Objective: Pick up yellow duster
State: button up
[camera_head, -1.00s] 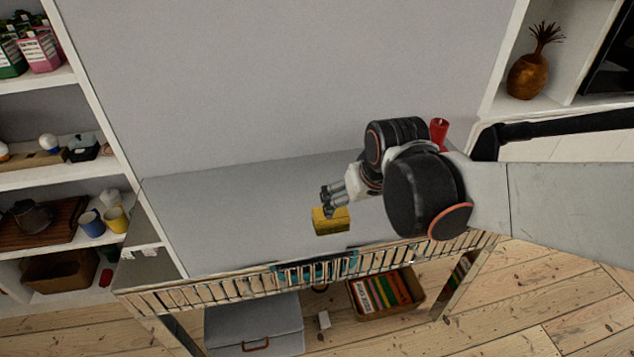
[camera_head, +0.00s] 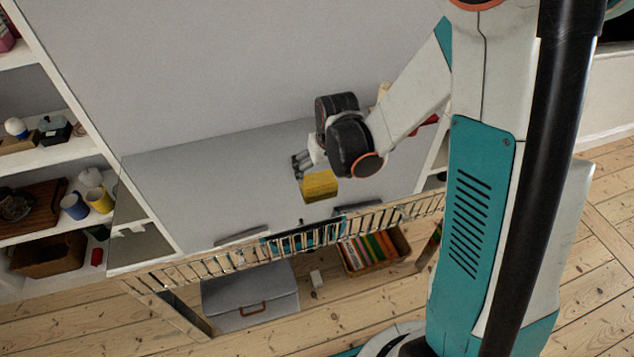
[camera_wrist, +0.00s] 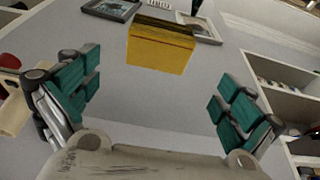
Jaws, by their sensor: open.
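The yellow duster (camera_head: 319,187) is a yellow block with a darker top, lying on the grey tabletop. In the wrist view the duster (camera_wrist: 160,47) is ahead of my gripper (camera_wrist: 150,97), near the top centre, with bare grey surface between the fingers and it. The teal-padded fingers are spread wide with nothing between them. In the head view my gripper (camera_head: 301,163) is just above and left of the duster, close to it. Whether it touches cannot be told there; the wrist view shows a gap.
Picture frames (camera_wrist: 112,9) lie beyond the duster in the wrist view. White shelves (camera_head: 50,150) with cups stand at left. A slatted rail (camera_head: 250,250) runs along the table's front, with a grey box (camera_head: 245,295) and a book crate (camera_head: 372,250) below. A red object shows behind my arm.

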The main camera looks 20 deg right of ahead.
jog(key=b, duration=0.1)
send_over(319, 181)
jog(key=s, duration=0.2)
notch_tip(319, 181, down, 4)
jog(key=shift+f, duration=0.2)
jog(key=shift+w+b+x, duration=0.15)
jog(key=shift+b+x, duration=0.5)
jog(key=shift+x, duration=0.7)
jog(key=shift+w+b+x, duration=0.1)
jog(key=shift+b+x, duration=0.55)
jog(key=shift+x, duration=0.7)
jog(key=shift+r, duration=0.2)
jog(key=c, duration=0.8)
